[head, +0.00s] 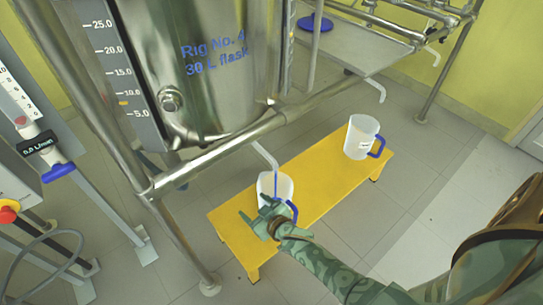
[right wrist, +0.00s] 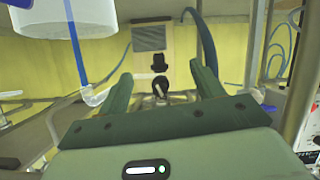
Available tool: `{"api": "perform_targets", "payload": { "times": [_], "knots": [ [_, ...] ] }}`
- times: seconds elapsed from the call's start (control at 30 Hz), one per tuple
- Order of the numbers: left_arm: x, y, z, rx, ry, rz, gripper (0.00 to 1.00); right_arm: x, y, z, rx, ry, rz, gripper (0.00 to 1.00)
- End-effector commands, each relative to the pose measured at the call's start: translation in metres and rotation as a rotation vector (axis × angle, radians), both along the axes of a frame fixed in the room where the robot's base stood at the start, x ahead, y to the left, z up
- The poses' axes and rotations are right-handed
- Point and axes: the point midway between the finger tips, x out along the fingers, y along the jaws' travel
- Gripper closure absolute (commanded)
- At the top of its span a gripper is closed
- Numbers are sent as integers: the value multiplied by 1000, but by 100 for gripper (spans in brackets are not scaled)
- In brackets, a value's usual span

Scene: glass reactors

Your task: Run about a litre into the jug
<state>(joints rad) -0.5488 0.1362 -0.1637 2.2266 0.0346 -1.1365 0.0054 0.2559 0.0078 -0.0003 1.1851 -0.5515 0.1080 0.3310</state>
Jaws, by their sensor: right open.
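A clear jug (head: 283,187) with a blue handle stands under a bent spout (head: 265,154) below the steel flask (head: 215,70) marked "Rig No. 4, 30 L". A thin blue stream (head: 276,184) falls from the spout into it. The right wrist view seems upside down; the stream (right wrist: 77,50) and the jug (right wrist: 65,20) show at its top left. The liquid level in the jug cannot be read. My right gripper (head: 256,222) is open in front of the jug. In the wrist view its fingers (right wrist: 162,80) flank a black knob (right wrist: 159,62), apparently farther off. My left gripper is out of view.
A second jug (head: 361,137) with a blue handle stands at the right end of the yellow bench (head: 320,180). Steel frame tubes (head: 225,147) cross above the bench. A level scale (head: 125,75) runs beside the flask. Tiled floor at the right is clear.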

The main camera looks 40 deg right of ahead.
Motion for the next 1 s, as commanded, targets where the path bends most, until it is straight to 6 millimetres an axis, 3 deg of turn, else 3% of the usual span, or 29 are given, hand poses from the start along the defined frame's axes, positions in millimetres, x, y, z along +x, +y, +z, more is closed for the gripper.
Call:
{"api": "perform_targets", "payload": {
  "times": [0.1,0.4,1.0],
  "knots": [
    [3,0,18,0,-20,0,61,-22,1,-6,-5,60,1,33],
    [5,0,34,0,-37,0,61,-61,2,-28,-15,161,4,33],
    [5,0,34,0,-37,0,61,-65,2,-32,-15,173,4,33]
  ]
}}
